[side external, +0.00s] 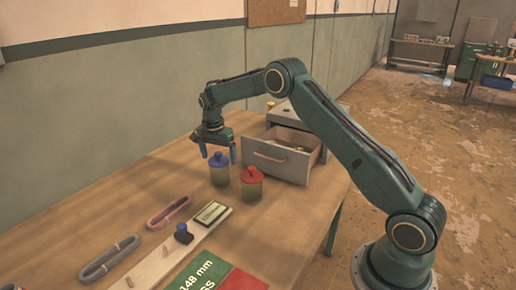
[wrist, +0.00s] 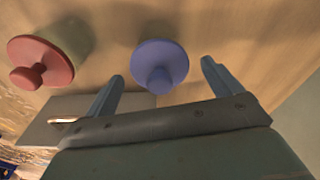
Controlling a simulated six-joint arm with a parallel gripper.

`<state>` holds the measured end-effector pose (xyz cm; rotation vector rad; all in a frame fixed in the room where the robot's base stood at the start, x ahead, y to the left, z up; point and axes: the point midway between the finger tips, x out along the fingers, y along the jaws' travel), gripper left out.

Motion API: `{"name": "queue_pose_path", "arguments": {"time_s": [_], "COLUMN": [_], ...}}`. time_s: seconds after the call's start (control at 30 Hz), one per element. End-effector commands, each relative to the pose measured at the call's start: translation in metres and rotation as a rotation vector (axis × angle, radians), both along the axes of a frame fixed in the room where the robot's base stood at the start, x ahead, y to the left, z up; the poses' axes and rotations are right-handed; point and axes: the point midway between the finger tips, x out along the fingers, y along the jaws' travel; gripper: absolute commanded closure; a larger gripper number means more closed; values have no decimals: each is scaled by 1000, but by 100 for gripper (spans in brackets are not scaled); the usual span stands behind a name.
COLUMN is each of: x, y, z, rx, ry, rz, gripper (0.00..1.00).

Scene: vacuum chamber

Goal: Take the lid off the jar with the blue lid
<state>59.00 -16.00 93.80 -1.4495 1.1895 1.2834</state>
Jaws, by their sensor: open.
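The jar with the blue lid (side external: 219,160) stands upright on the table, its lid on. The blue lid with its knob also shows in the wrist view (wrist: 160,66), between and just beyond the fingertips. A jar with a red lid (side external: 251,174) stands close to its right in the side view; the red lid is at the upper left of the wrist view (wrist: 40,61). My gripper (side external: 218,156) is open and points down above the blue-lidded jar. Its two fingers (wrist: 162,72) are spread to either side of the blue knob, and nothing is held. Contact with the lid cannot be told.
A grey drawer unit (side external: 283,158) with its drawer pulled open stands right behind the jars. A blue-black knobbed object (side external: 183,234) sits on a pale strip at the front. A pink loop (side external: 169,212) and a grey loop (side external: 111,257) lie at the left. The wall runs behind.

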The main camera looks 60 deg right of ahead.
Motion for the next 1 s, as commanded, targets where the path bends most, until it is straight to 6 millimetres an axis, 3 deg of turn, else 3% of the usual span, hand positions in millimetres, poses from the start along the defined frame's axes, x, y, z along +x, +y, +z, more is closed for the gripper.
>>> {"name": "queue_pose_path", "arguments": {"time_s": [0.37,0.4,0.63,1.0], "x": [0,0,0,0], "y": [0,0,0,0], "z": [0,0,0,1], "rx": [0,0,0,0], "ry": [0,0,0,0], "rz": [0,0,0,0], "gripper": [9,11,56,57]}}
